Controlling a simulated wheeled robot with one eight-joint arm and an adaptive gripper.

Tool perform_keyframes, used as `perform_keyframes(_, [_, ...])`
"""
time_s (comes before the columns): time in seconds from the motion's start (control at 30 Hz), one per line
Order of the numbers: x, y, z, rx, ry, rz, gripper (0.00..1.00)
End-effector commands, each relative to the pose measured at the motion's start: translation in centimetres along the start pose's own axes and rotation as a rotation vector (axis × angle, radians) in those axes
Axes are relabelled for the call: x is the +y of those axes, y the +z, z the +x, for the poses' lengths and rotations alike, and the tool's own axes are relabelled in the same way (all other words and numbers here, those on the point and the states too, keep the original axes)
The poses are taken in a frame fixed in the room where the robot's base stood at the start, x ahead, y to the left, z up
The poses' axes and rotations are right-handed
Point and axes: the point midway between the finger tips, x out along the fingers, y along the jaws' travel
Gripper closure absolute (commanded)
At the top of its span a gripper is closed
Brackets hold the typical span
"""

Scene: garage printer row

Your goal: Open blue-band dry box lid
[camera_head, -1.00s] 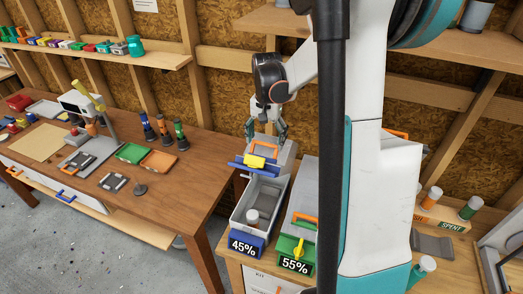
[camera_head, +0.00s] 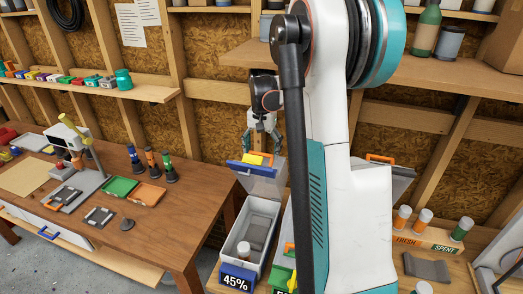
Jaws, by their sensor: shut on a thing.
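The blue-band dry box (camera_head: 228,241) is a grey box with a blue front labelled 45%. Its lid (camera_head: 266,184) is raised at the back, tilted up, so the inside shows. The lid carries a blue band (camera_head: 241,170) and a yellow latch (camera_head: 253,160) at its raised edge. My gripper (camera_head: 263,147) is at the top of the raised lid, shut on its edge. The exact contact is small and partly hidden. A white-capped jar (camera_head: 243,248) stands inside the box.
A green-fronted box (camera_head: 281,278) stands close on the right, mostly hidden by my arm. FRESH and SPENT jars stand in a wooden rack (camera_head: 428,238) at right. A wooden shelf (camera_head: 240,55) hangs above. A wooden workbench (camera_head: 160,222) is at left.

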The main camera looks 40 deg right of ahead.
Motion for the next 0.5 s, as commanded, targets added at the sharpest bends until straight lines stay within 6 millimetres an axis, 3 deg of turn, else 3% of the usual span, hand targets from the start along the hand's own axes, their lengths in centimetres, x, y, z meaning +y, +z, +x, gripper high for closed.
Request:
perform_keyframes(0.03, [0.12, -0.04, 0.22, 0.001, 0.002, 0.002, 0.64])
perform_keyframes(0.07, [0.12, -0.04, 0.22, 0.001, 0.002, 0.002, 0.14])
perform_keyframes(0.13, [0.11, -0.01, 0.2, 0.0, 0.002, 0.002, 0.01])
perform_keyframes(0.5, [0.05, 0.06, 0.07, -0.001, 0.001, 0.001, 0.01])
